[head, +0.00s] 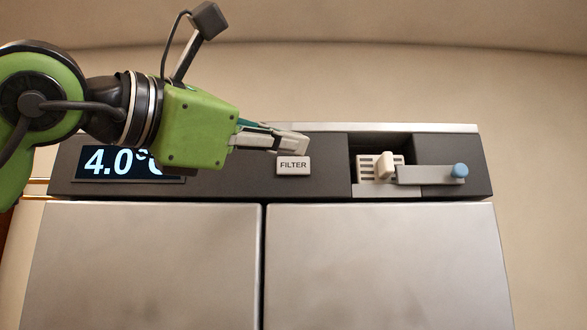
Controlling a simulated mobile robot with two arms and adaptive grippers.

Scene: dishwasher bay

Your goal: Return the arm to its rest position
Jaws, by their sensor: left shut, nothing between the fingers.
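My left arm comes in from the left in the head view, in front of the appliance's dark top panel. Its green gripper (306,144) points to the right and is shut, with nothing between the fingers. The fingertips are just above the small FILTER label (293,166) in the picture; I cannot tell whether they touch the panel. My right gripper is not in view.
A display (110,163) reading 4.0° is partly covered by my arm. Right of the label, a recess holds a slotted white piece (366,173) with a cream knob (385,165) and a grey lever (425,175) with a blue knob (460,170). Two metal doors (380,265) are below.

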